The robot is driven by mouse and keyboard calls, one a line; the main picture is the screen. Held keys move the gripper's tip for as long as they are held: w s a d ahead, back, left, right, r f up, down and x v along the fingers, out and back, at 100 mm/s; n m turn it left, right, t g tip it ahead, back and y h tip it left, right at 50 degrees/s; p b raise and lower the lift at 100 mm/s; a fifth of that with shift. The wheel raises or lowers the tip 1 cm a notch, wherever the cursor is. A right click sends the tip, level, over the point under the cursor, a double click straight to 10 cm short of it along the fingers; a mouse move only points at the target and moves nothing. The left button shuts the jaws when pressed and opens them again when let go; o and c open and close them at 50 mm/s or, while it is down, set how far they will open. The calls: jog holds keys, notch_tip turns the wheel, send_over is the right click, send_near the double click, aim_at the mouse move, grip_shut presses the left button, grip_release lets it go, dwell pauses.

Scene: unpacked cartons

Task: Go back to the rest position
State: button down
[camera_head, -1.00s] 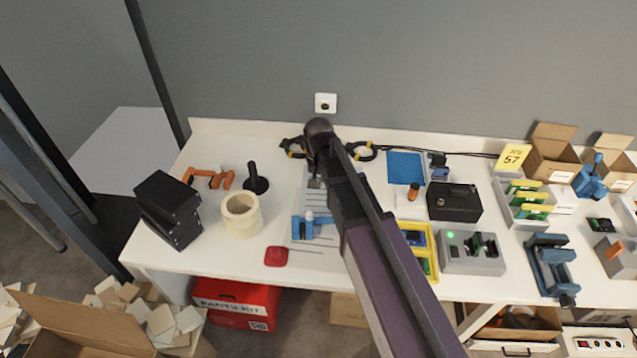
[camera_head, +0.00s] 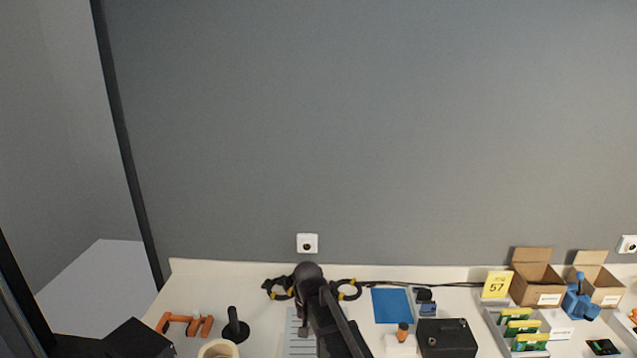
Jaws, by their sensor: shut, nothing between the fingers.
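My arm (camera_head: 335,325) rises from the bottom edge, and its dark rounded joint (camera_head: 308,272) is over the back of the white workbench (camera_head: 200,268). My gripper (camera_head: 303,328) is mostly hidden beside and behind the arm. The small part that shows is shut and empty, above a light grey slotted plate (camera_head: 294,346). I cannot tell its height over the plate.
Black-and-yellow rings (camera_head: 347,290) lie close beside the arm. Right are a blue sheet (camera_head: 391,305), a black box (camera_head: 446,338), a yellow 57 sign (camera_head: 496,284) and open cartons (camera_head: 535,284). An orange clamp (camera_head: 184,323) is left. The wall fills the upper view.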

jog(key=s+d+r+p, duration=0.1)
jog(key=s+d+r, duration=0.1)
jog(key=s+d, duration=0.4)
jog(key=s+d+r+p, duration=0.1)
jog(key=s+d, duration=0.4)
jog(key=d, duration=0.9)
jog(key=shift+s+d+r+p, duration=0.2)
jog(key=shift+s+r+p, duration=0.2)
jog(key=shift+p, duration=0.4)
